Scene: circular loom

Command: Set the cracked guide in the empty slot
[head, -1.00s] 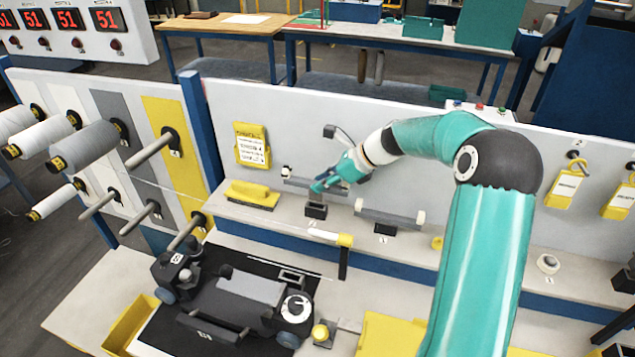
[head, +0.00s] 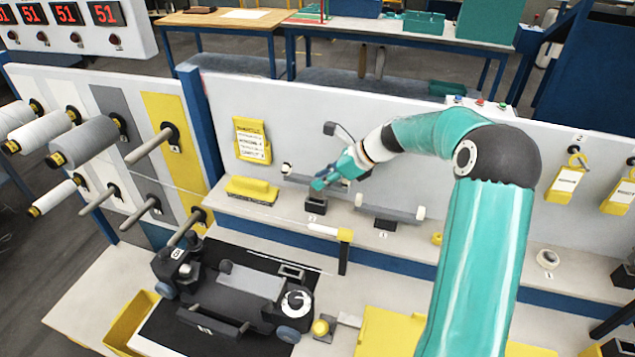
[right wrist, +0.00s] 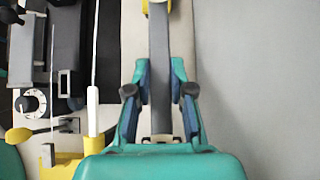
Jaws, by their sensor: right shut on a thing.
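My right gripper (head: 322,184) reaches over the shelf along the white wall. It is shut on a long grey bar, the guide (head: 300,179), with a pale cap at its left end. In the right wrist view the guide (right wrist: 159,60) runs lengthwise between the two fingers (right wrist: 160,92). I cannot make out a crack. A black slot block (head: 316,205) stands on the shelf just below the gripper. The guide appears to be above it; I cannot tell whether they touch. A second grey bar (head: 392,212) rests in another black block to the right. My left gripper is not in view.
A yellow brush-like block (head: 251,190) lies on the shelf to the left. A dark machine (head: 240,290) fills the front left. The shelf right of the second bar has free room.

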